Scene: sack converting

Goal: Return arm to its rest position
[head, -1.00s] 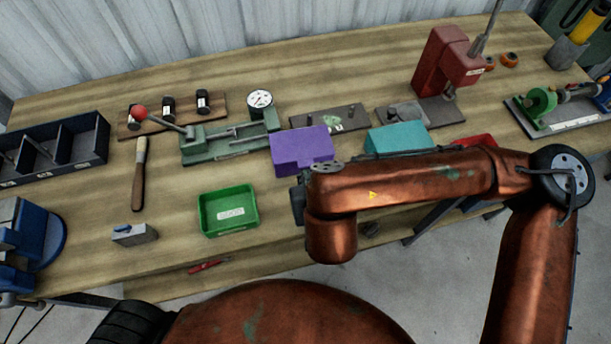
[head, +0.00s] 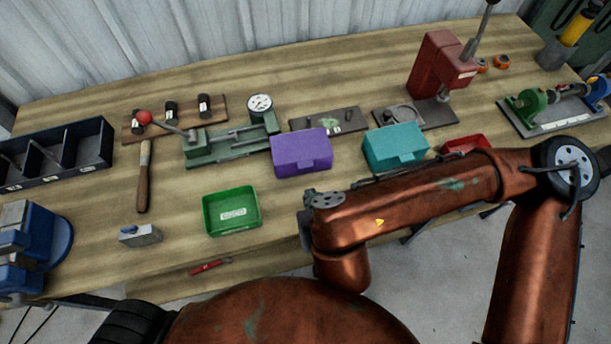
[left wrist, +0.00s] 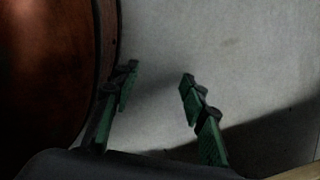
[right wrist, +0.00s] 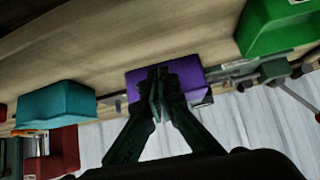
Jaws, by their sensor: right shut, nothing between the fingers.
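My right arm (head: 430,205) reaches in from the right across the bench's front edge. Its gripper fingers are mostly hidden in the head view. In the right wrist view my right gripper (right wrist: 158,78) has its fingertips together, with nothing between them. It overlaps the purple box (right wrist: 188,72) in that view; contact cannot be told. My left gripper (left wrist: 158,77) shows only in the left wrist view, its green fingers apart and empty above grey floor, beside a copper-coloured part of my body.

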